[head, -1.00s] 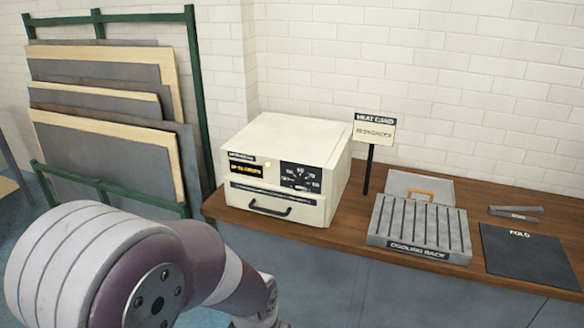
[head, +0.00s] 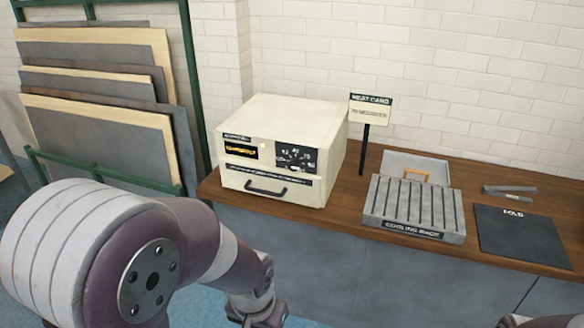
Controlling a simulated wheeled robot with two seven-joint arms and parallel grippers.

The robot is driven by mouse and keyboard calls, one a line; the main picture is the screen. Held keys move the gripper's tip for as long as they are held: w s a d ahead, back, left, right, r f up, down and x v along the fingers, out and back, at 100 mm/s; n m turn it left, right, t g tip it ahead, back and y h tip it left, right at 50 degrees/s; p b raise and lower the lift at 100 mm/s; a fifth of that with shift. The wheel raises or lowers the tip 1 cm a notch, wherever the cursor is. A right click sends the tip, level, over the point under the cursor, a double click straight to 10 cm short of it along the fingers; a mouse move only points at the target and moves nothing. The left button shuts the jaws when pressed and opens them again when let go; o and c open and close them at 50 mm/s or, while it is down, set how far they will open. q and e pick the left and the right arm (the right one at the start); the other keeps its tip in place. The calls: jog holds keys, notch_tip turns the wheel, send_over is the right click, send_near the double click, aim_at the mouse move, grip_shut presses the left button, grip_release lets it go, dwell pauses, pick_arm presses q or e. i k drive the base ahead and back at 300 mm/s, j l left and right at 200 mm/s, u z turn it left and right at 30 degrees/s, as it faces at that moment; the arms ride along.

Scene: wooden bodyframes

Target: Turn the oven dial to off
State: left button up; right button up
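The oven (head: 285,135) is a cream box on the wooden counter, with a drawer handle (head: 266,188) low on its front. Its dial (head: 296,158) sits on a black panel with white numbers at the upper right of the front; the pointer is too small to read. A lit amber display (head: 240,151) is to the left of it. My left arm comes in from the lower left, and its gripper end is cut off or hidden at the bottom edge, below and apart from the oven. A small piece of my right arm shows at the lower right corner; its gripper is out of view.
A heat card sign (head: 369,108) stands on a post right of the oven. A cooling rack (head: 414,208), tongs (head: 510,191) and a dark fold mat (head: 522,238) lie further right. A green rack (head: 195,100) with boards stands at the left. The counter's front edge is clear.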

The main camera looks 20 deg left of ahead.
aim_at(294, 165)
jog(key=i+l+u, duration=0.65)
jog(key=l, duration=0.2)
